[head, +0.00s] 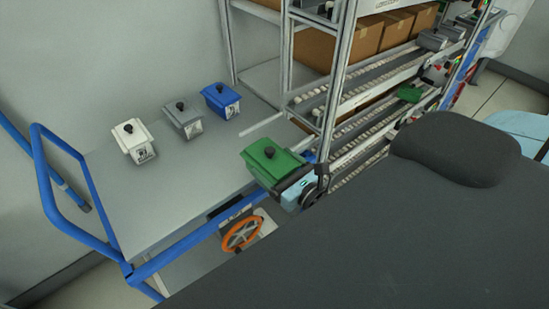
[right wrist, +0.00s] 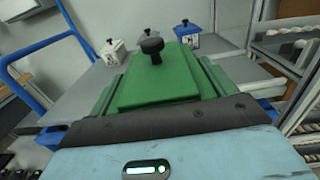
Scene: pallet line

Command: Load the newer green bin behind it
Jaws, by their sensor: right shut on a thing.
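A green bin (head: 270,160) with a lid and a black knob is held by my right gripper (head: 293,180) at the near right edge of the grey cart top (head: 135,195). In the right wrist view the green bin (right wrist: 158,80) fills the middle, upright, close against the gripper (right wrist: 160,125), which is shut on it. Whether its base touches the cart cannot be told. Another green bin (head: 409,93) sits on a lower lane of the roller rack (head: 370,105). My left gripper is not in view.
A white bin (head: 133,141), a grey bin (head: 183,119) and a blue bin (head: 221,100) stand in a row at the cart's back. The cart's front and middle are clear. A blue handle (head: 45,185) rises at left. A rack post (head: 335,85) stands near the held bin.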

